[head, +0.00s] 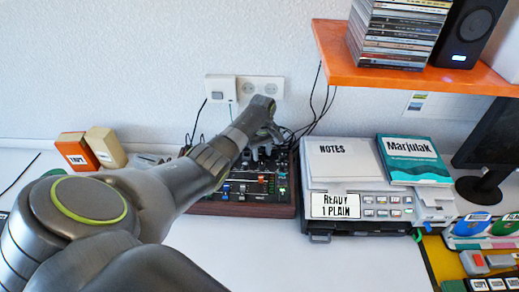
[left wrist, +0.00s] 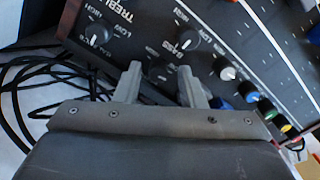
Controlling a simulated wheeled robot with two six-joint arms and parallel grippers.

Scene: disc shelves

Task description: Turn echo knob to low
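The dark mixer (head: 240,208) with wooden sides sits on the white table, partly hidden behind my left arm. I cannot read an echo label, and the panel between and below my fingers is partly hidden. My left gripper (left wrist: 160,72) is over the panel, fingers apart, just below the bass knob in the picture. It also shows over the mixer's back in the head view (head: 262,150). My right gripper is not in view.
A grey device (head: 365,206) with notes and a teal book (head: 413,160) stands right of the mixer. An orange shelf (head: 400,78) with discs hangs above right. Black cables (left wrist: 25,100) lie beside the mixer.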

